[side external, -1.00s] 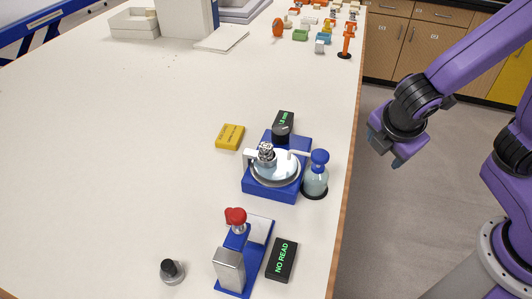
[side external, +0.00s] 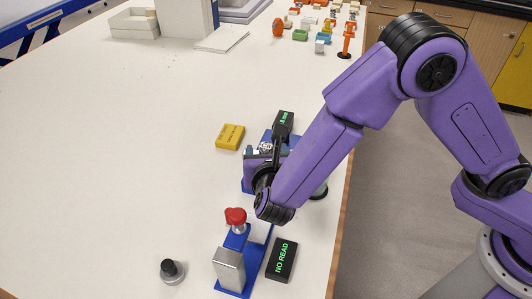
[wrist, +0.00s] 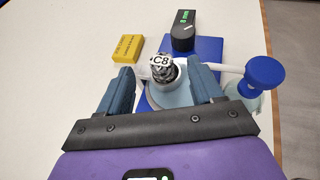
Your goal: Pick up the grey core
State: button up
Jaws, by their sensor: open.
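A small grey core (wrist: 165,70) with a white top marked "C8" stands upright on the round pale plate (wrist: 171,95) of a blue-based device. My gripper (wrist: 162,80) is open, one finger on each side of the core. I see a gap on both sides and cannot tell any contact. In the side view my gripper (side external: 258,160) is over the device, and my arm hides most of it. Only a bit of the core's top (side external: 266,147) shows there.
A yellow block (wrist: 128,48) lies left. A blue stand with a red knob (side external: 236,217), a "NO READ" box (side external: 281,260) and a black-topped piece (side external: 171,271) are nearer. The table's left is clear.

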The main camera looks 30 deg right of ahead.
aim_at(266, 147)
jog(key=shift+f+x, duration=0.15)
jog(key=shift+x, duration=1.35)
jog(key=shift+f+x, duration=0.15)
jog(key=shift+x, duration=1.4)
jog(key=shift+s, duration=0.15)
jog(key=c, duration=1.1)
